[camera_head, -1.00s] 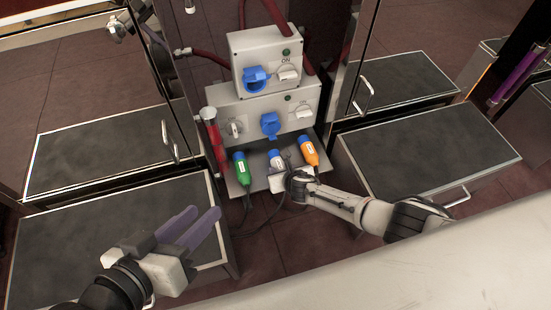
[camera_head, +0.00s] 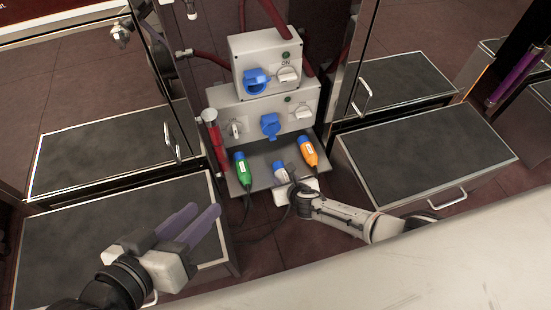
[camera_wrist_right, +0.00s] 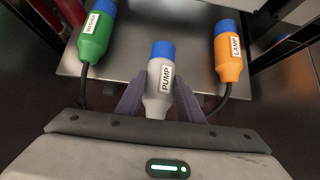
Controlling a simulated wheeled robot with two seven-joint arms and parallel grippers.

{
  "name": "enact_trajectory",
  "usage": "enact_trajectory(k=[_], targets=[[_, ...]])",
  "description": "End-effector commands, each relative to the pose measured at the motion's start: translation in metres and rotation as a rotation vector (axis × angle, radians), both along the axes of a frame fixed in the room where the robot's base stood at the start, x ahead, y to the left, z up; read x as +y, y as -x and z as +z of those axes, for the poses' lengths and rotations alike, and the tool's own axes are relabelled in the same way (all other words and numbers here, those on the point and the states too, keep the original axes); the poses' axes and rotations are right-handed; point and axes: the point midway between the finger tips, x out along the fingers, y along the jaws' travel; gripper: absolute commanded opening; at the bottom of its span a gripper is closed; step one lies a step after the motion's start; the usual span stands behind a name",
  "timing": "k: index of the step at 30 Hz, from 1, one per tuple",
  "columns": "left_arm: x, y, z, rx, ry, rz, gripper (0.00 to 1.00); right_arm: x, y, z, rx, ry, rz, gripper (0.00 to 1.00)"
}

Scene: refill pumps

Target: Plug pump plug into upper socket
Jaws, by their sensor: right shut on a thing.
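The pump plug (camera_head: 280,171) is grey-white with a blue tip and a PUMP label; it also shows in the right wrist view (camera_wrist_right: 161,78), tip pointing away from me. My right gripper (camera_wrist_right: 158,98) is shut on its body, one finger on each side. In the head view the right gripper (camera_head: 291,187) is at the front edge of the shelf, partly hiding the plug. The upper socket (camera_head: 256,82) is blue, on the upper grey box, above and behind the plug. My left gripper (camera_head: 204,216) is open and empty at the lower left.
A green plug (camera_head: 242,169) and an orange LAMP plug (camera_head: 309,151) lie either side on the grey shelf (camera_head: 262,158). A lower blue socket (camera_head: 270,126) is on the lower box. A red cylinder (camera_head: 214,140) stands left of the boxes. Cabinets flank both sides.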

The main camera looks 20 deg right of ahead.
Motion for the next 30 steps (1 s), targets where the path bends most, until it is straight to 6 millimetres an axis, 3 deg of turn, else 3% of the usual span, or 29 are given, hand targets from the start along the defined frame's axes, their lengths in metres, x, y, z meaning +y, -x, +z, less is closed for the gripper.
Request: enact_trajectory(k=[19, 30], targets=[[0.000, 0.000, 0.005, 0.000, 0.000, 0.000, 0.31, 0.000, 0.007, 0.003, -0.002, 0.000, 0.000, 0.00], [0.000, 0.000, 0.026, 0.000, 0.000, 0.000, 0.31, 0.000, 0.007, 0.024, -0.003, 0.000, 0.000, 0.00]])
